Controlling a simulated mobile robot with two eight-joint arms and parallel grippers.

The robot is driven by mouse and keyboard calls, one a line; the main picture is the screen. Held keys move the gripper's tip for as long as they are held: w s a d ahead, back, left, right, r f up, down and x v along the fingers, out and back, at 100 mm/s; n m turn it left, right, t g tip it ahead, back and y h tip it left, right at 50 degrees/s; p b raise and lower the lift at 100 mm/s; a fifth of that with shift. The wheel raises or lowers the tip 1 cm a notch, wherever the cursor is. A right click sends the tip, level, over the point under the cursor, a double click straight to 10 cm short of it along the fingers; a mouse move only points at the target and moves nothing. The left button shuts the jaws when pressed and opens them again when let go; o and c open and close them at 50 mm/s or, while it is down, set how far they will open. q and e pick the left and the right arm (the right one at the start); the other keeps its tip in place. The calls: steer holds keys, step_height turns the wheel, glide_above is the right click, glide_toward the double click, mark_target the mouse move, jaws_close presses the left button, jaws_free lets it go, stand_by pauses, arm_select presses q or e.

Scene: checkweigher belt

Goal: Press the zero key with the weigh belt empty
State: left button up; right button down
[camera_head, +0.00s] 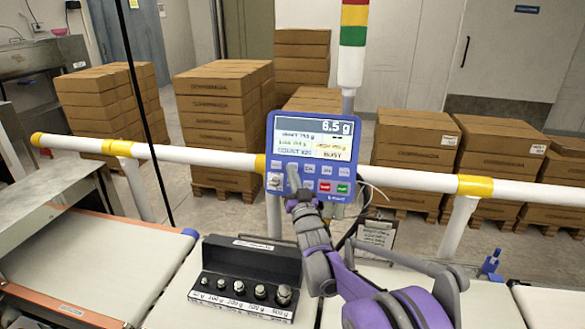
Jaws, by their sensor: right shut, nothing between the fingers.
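The blue control panel (268,190) stands on a post behind the belts. Below are small blue keys, a white key (275,181) at lower left, a red key (325,186) and a green key (342,188). Their labels are too small to read. My right gripper (293,182) is shut and empty, in front of the left part of the keypad, covering some keys. I cannot tell whether it touches one. My left gripper is not in view.
A black case (258,259) of several metal weights stands in front of the panel. A pale belt (95,262) lies at left, another surface (545,305) at right. A white rail (415,181) with yellow bands crosses behind. Stacked cartons (218,115) stand beyond.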

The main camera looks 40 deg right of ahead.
steer(key=shift+s+a, duration=0.1)
steer(key=shift+a, duration=0.05)
steer(key=shift+s+a+r, duration=0.25)
steer(key=shift+s+a, duration=0.15)
steer(key=shift+a, duration=0.1)
steer(key=s+a, duration=0.1)
steer(key=a, duration=0.1)
steer(key=s+a+r+p, duration=0.1)
steer(key=s, duration=0.1)
steer(key=shift+a+r, duration=0.15)
steer(key=shift+a, duration=0.25)
stand_by(0.9)
